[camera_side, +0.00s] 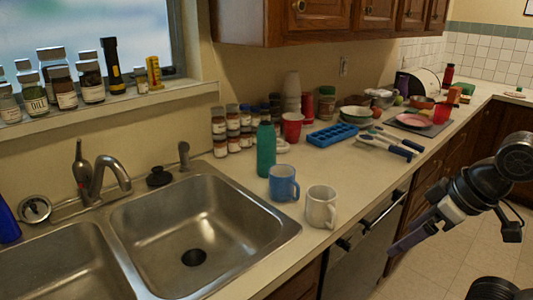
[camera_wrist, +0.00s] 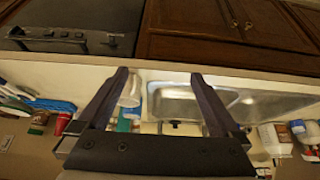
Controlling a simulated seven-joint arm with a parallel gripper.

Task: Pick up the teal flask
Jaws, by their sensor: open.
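The teal flask (camera_side: 265,150) stands upright on the counter at the right rim of the sink in the side view. A blue mug (camera_side: 283,184) is close in front of it and a white mug (camera_side: 321,207) is nearer the counter's front edge. In the wrist view, a teal patch that looks like the flask (camera_wrist: 124,125) shows beside the left finger, partly hidden. My gripper (camera_side: 397,247) is open and empty, in front of the counter's front edge, well to the right of the flask. Both fingers of my gripper (camera_wrist: 160,73) spread apart in the wrist view.
A double sink (camera_side: 200,225) lies left of the flask. Spice jars (camera_side: 220,135) crowd behind it. A blue tray (camera_side: 332,134), a red cup (camera_side: 292,126) and dishes stand farther right. Bare counter lies between the mugs and the tray.

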